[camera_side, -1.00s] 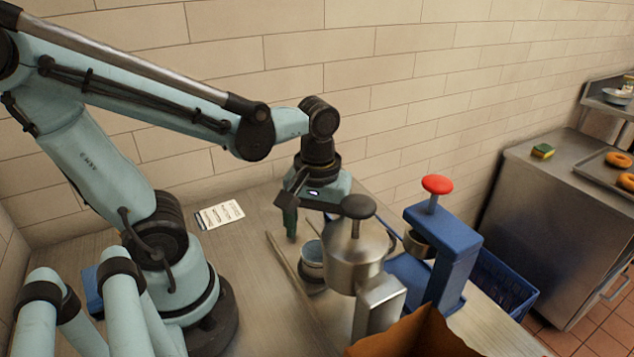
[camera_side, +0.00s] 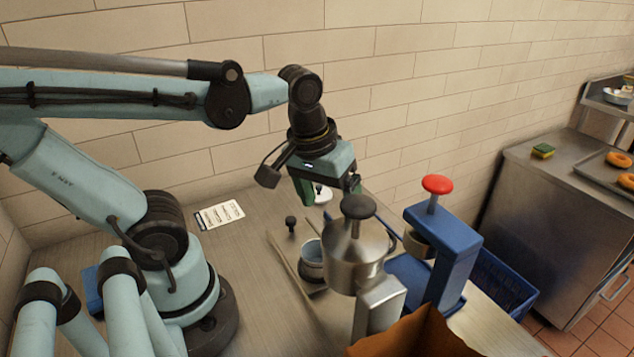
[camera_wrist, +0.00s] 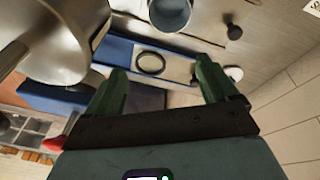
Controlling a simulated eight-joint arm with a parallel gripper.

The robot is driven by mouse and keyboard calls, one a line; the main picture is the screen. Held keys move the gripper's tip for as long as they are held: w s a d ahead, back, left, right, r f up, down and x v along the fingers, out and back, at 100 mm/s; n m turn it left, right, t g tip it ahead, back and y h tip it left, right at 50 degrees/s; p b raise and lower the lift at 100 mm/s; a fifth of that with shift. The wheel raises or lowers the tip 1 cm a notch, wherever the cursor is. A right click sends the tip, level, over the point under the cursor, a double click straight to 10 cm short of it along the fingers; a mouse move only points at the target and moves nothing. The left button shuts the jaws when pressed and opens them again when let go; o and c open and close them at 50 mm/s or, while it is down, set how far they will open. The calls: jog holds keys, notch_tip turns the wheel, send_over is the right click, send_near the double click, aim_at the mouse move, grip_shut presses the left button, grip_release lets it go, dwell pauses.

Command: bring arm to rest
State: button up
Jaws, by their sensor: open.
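My gripper (camera_side: 328,193) hangs from the raised arm in the side view, above the back of the metal counter (camera_side: 262,262) and behind the steel kettle (camera_side: 357,255). In the wrist view its two green fingers (camera_wrist: 162,88) are spread apart with nothing between them. Beyond them lies a blue tray or stand with a dark ring (camera_wrist: 151,63) on it. A small metal cup (camera_side: 312,262) stands on the counter left of the kettle and below the gripper. The kettle also shows at the wrist view's upper left (camera_wrist: 62,38).
A blue press with a red knob (camera_side: 437,184) stands right of the kettle. A cardboard box (camera_side: 420,335) is at the front. A printed card (camera_side: 219,214) lies near the wall. A small black-knobbed item (camera_side: 291,224) stands by the cup. The tiled wall is close behind.

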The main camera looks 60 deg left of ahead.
aim_at(317, 253)
jog(key=shift+s+d+f+n+g, duration=0.1)
jog(key=shift+s+f+n+g, duration=0.45)
jog(key=shift+f, duration=1.3)
jog(key=shift+s+a+f+n+g, duration=0.15)
jog(key=shift+f+n+g, duration=0.4)
jog(key=shift+f, duration=1.35)
jog(key=shift+s+d+f+n+g, duration=0.15)
jog(key=shift+s+f+n+g, duration=0.4)
jog(key=shift+f, duration=1.3)
jog(key=shift+t, duration=0.25)
jog(key=shift+w+r, duration=0.1)
jog(key=shift+r, duration=1.9)
